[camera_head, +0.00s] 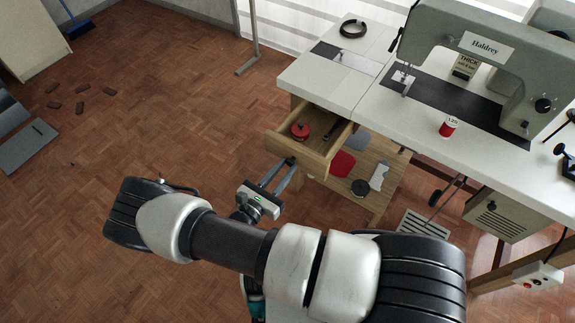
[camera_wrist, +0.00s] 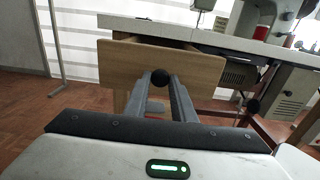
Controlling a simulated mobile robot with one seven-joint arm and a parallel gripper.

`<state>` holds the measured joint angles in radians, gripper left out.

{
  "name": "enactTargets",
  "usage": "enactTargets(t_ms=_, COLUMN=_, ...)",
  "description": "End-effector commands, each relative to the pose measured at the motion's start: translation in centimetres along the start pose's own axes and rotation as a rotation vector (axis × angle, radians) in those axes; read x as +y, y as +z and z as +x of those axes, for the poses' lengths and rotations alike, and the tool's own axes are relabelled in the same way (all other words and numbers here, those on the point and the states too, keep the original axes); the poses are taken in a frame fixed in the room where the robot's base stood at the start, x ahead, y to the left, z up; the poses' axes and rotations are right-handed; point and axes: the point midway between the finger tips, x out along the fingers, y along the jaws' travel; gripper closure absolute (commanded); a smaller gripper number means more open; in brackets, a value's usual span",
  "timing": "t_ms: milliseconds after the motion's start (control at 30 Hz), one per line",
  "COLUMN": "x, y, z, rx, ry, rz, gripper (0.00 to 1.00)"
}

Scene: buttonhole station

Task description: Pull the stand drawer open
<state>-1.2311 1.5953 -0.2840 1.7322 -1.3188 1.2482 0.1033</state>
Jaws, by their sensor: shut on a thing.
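The stand drawer (camera_head: 317,146) is a wooden drawer under the left end of the sewing table, and it stands partly open. A red round item (camera_head: 300,131) and a dark item (camera_head: 332,133) lie inside it. In the wrist view the drawer front (camera_wrist: 203,66) faces me, with a round black knob (camera_wrist: 160,77) at its middle. My gripper (camera_head: 288,165) reaches the drawer front from below left in the head view. Its two fingers (camera_wrist: 160,84) are shut on the black knob, one on each side.
A white-topped table (camera_head: 335,80) carries a sewing machine (camera_head: 480,50) and a red spool (camera_head: 448,127). An open shelf (camera_head: 385,180) below the drawer holds several small items. A stand pole (camera_head: 253,35) rises behind left. The parquet floor left of the drawer is mostly clear.

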Motion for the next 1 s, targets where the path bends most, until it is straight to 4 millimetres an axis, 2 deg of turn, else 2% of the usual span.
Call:
enactTargets(t_ms=233, x=0.0, y=-0.1, z=0.0, rx=0.002, ry=-0.001, rz=0.000, gripper=1.00)
enactTargets(t_ms=267, x=0.0, y=-0.1, z=0.0, rx=0.002, ry=-0.001, rz=0.000, gripper=0.75)
enactTargets(t_ms=367, x=0.0, y=-0.1, z=0.0, rx=0.002, ry=-0.001, rz=0.000, gripper=0.59)
enactTargets(t_ms=633, x=0.0, y=0.0, z=0.0, rx=0.001, ry=0.000, rz=0.000, gripper=0.59)
enactTargets(t_ms=767, x=0.1, y=0.0, z=-0.7, rx=0.001, ry=0.001, rz=0.001, gripper=0.59)
enactTargets(t_ms=867, x=0.1, y=0.0, z=-2.2, rx=0.002, ry=0.002, rz=0.001, gripper=0.59)
enactTargets(t_ms=1000, x=0.1, y=-0.1, z=-5.4, rx=0.003, ry=0.003, rz=0.001, gripper=0.59)
